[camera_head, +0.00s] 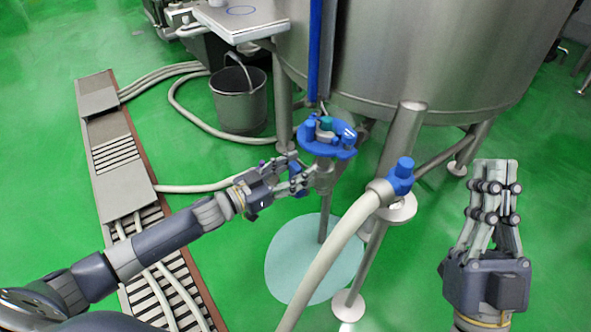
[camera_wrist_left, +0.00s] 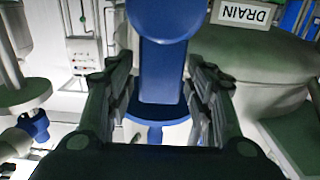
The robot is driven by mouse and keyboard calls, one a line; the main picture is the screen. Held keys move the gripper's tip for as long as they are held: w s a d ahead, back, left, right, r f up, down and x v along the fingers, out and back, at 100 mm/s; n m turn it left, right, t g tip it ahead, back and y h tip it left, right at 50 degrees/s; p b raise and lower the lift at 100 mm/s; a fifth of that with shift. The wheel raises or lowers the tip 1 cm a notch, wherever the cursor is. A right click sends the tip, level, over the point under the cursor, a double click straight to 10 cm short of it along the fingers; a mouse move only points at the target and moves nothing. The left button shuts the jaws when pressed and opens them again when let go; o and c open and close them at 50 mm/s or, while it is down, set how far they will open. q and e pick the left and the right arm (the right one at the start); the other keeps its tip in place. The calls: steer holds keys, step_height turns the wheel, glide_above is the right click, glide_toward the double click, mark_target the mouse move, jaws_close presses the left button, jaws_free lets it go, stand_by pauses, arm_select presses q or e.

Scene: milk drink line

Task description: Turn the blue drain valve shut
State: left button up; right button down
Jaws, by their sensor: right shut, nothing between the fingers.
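The blue drain valve lever (camera_wrist_left: 163,70) fills the middle of the left wrist view, with a rounded end at the top. A DRAIN label (camera_wrist_left: 245,12) shows upside down beside it. My left gripper (camera_wrist_left: 160,88) has one finger on each side of the lever, with narrow gaps showing. In the head view my left gripper (camera_head: 307,178) is at the valve pipe below the tank, with bits of blue (camera_head: 296,168) between its fingers; they hide most of the lever. My right gripper (camera_head: 495,188) is shut and empty, raised at the right, away from the valve.
A blue plate (camera_head: 343,152) with small fittings sits just above my left gripper. A pale hose (camera_head: 335,245) with a blue-capped fitting (camera_head: 403,172) runs close on the right. The steel tank (camera_head: 420,55) stands above.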

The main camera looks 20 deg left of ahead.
arm_select(q)
jaws_close()
